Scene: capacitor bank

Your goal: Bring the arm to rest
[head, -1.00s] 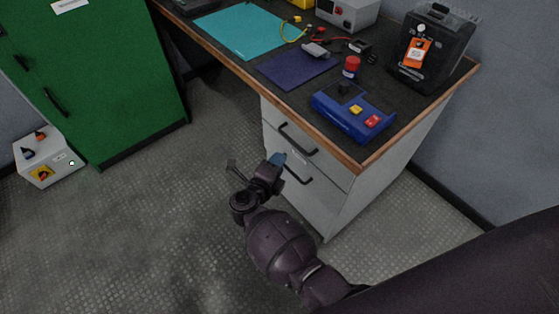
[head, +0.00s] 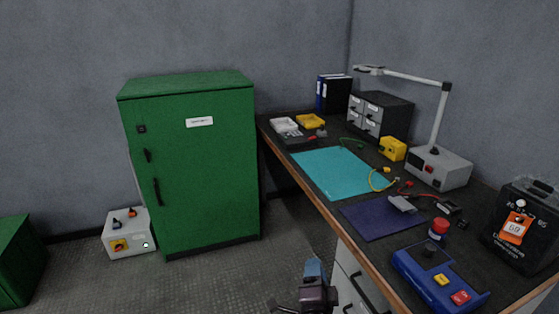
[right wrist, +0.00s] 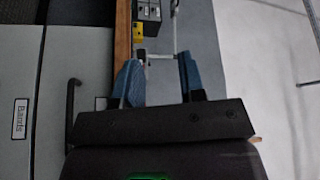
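My right gripper (head: 314,272) shows at the bottom edge of the head view, in front of the desk's drawer side, with a blue finger pointing up. Most of that arm is below the picture. In the right wrist view the right gripper (right wrist: 158,82) has its two blue fingers well apart, with nothing held between them. My left gripper is in neither view now.
The desk (head: 292,172) runs along the right, its drawers (head: 345,270) close to my right gripper. A green cabinet (head: 192,165) and a white switch box (head: 128,235) stand at the back left. The floor (head: 240,275) left of the desk is clear.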

